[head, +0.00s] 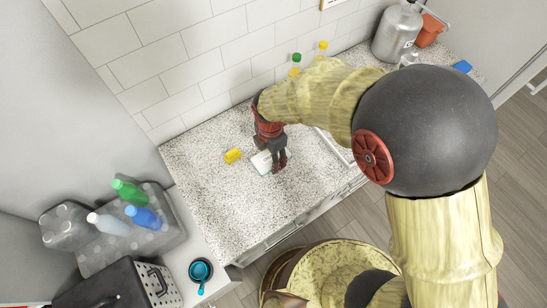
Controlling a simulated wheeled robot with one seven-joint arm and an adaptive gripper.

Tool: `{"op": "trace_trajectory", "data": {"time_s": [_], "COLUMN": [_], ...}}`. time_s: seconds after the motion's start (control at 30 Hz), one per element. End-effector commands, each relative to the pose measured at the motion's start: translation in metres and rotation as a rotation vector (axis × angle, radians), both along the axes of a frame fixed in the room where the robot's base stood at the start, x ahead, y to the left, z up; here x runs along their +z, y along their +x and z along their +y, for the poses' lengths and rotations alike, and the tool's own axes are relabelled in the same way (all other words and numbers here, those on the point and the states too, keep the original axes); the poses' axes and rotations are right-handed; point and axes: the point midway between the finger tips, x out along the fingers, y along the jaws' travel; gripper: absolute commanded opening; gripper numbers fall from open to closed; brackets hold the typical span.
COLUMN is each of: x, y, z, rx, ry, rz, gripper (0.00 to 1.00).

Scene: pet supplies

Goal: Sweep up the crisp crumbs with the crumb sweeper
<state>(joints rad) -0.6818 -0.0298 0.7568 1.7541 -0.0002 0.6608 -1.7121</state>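My gripper (279,165) points down over the speckled counter (215,190), close to its middle. A small white, flat object (261,162) lies at the left side of the fingers, partly hidden by them; it may be the crumb sweeper, but it is too small to be sure. I cannot tell whether the fingers touch or hold it. A small yellow thing (233,155) lies on the counter just left of the white object; I cannot tell what it is. No separate crumbs can be made out against the speckled surface.
Bottles with green (296,58) and yellow (323,46) caps stand along the tiled wall. A large grey container (398,35) is at the far right. Coloured bottles (130,192) and a blue scoop-like item (200,271) are at lower left. The counter's left part is clear.

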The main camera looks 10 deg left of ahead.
Motion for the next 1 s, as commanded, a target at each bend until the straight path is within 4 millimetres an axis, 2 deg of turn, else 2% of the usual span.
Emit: {"op": "trace_trajectory", "data": {"time_s": [0.03,0.23,0.87,1.0], "x": [0.007,0.022,0.023,0.033], "y": [0.000,0.001,0.001,0.002], "z": [0.002,0.007,0.008,0.021], "rx": [-0.001,-0.008,-0.007,0.012], "ry": [0.000,0.000,0.001,0.004], "rz": [0.000,0.000,-0.001,-0.005], "gripper": [0.23,0.23,0.23,0.23]}}
